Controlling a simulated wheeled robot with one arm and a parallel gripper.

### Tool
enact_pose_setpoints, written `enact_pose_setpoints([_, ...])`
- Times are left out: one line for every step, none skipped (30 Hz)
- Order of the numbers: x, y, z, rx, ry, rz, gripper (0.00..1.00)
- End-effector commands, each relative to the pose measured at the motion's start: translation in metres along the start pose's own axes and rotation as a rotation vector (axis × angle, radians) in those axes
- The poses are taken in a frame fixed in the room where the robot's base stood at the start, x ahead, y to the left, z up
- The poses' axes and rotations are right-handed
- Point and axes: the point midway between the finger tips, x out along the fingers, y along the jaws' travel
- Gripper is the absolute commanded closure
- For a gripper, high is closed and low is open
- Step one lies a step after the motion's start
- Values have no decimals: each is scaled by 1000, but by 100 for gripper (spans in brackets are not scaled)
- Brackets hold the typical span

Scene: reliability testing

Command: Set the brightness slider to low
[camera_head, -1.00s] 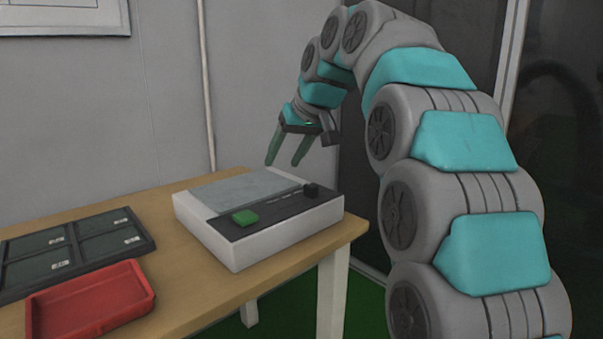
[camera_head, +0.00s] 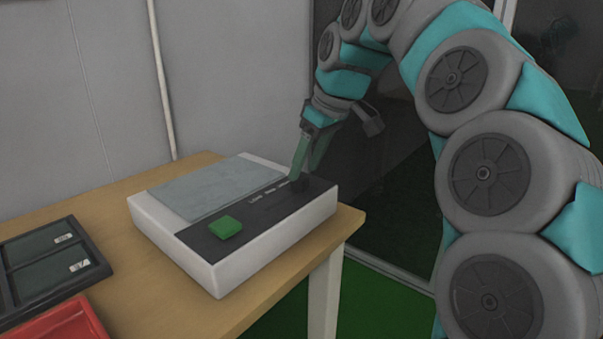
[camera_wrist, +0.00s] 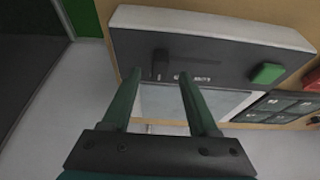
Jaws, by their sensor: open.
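The white device (camera_head: 155,215) with a grey pad and a black panel sits on the wooden table. Its black slider knob (camera_head: 303,192) is at the right end of the panel, by the last of the LOW, MED, HIGH labels in the head view; LOW lies toward the green button (camera_head: 225,227). My gripper (camera_head: 305,170) is open over that end, fingers pointing down. In the wrist view my gripper (camera_wrist: 160,78) has its fingers on either side of the dark knob (camera_wrist: 160,62), seen between the tips. Whether they touch it or the panel cannot be told.
A dark tray (camera_head: 88,240) with divided panels and a red bin (camera_head: 95,318) stand at the left of the wooden table (camera_head: 200,315). The table's right edge is close to the device. A grey wall stands behind.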

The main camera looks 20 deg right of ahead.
Motion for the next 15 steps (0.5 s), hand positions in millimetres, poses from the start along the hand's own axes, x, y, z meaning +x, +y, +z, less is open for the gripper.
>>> enact_pose_setpoints([6,-1,1,0,-4,-3,40])
enact_pose_setpoints([10,-1,1,0,-5,-4,40])
enact_pose_setpoints([15,-1,1,1,-5,-3,40])
enact_pose_setpoints([18,0,1,1,-4,-3,40])
enact_pose_setpoints([20,0,0,1,-3,-2,40])
enact_pose_setpoints([23,0,0,1,-2,-1,40])
enact_pose_setpoints([25,0,0,1,-2,-1,40])
enact_pose_setpoints([26,0,0,1,-2,-1,40])
enact_pose_setpoints([28,0,1,1,-2,-1,40])
enact_pose_setpoints([29,0,0,1,-2,-1,40])
enact_pose_setpoints([30,0,0,1,-2,-1,40])
enact_pose_setpoints([31,0,0,1,-2,-1,40])
enact_pose_setpoints([31,0,0,1,-2,-1,40])
enact_pose_setpoints([31,0,0,1,-2,-1,40])
enact_pose_setpoints([31,0,0,1,-1,-1,40])
